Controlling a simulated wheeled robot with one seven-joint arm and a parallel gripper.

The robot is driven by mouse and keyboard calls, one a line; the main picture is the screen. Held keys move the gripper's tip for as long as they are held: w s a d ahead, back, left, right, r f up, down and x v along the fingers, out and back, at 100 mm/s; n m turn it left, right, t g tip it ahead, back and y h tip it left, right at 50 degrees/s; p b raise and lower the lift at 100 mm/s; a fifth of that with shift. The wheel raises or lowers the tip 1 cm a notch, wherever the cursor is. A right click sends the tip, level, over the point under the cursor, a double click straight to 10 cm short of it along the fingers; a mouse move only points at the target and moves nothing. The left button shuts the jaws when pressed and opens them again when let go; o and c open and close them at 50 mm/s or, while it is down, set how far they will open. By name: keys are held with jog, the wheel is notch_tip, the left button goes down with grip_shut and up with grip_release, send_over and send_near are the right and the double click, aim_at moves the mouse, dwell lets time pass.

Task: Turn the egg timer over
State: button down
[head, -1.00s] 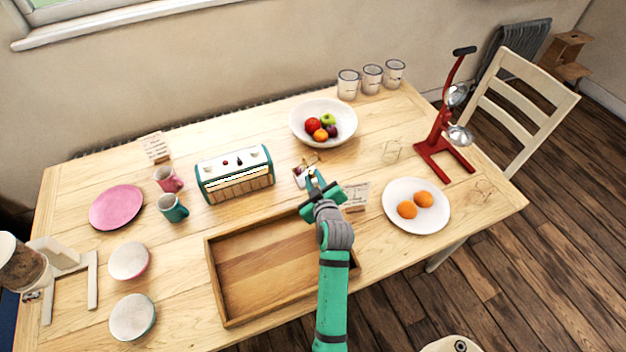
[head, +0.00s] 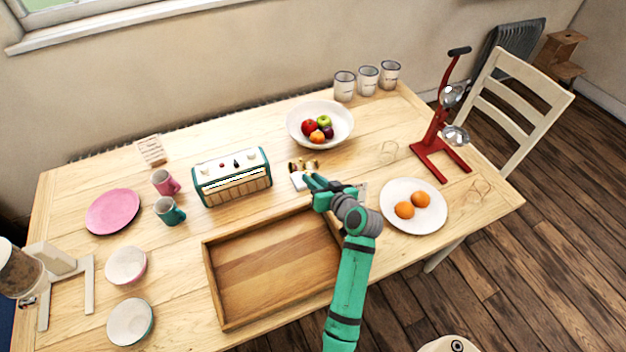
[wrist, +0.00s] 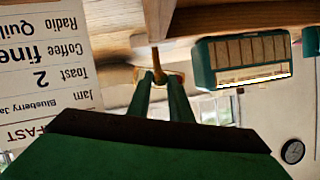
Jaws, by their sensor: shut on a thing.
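My gripper (head: 309,181) is over the table, just behind the wooden tray's back edge. In the wrist view its two green fingers (wrist: 158,80) close together on a small brass-coloured piece (wrist: 157,73), which I take to be part of the egg timer. Most of the timer is hidden or too small to make out. In the head view small gold bits (head: 303,165) show just beyond the fingertips, beside a small white item (head: 298,180). The wrist picture is upside down, with the table at the top. I cannot tell how the timer is tilted.
The wooden tray (head: 208,275) lies in front, the teal radio (head: 233,178) to the left, the fruit bowl (head: 346,118) behind. A plate with oranges (head: 428,222) is to the right. A printed card (wrist: 45,80) stands close by in the wrist view. Table left of the plate's back is clear.

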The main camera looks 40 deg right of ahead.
dwell(0.4)
jog(key=c, duration=1.6)
grip_release()
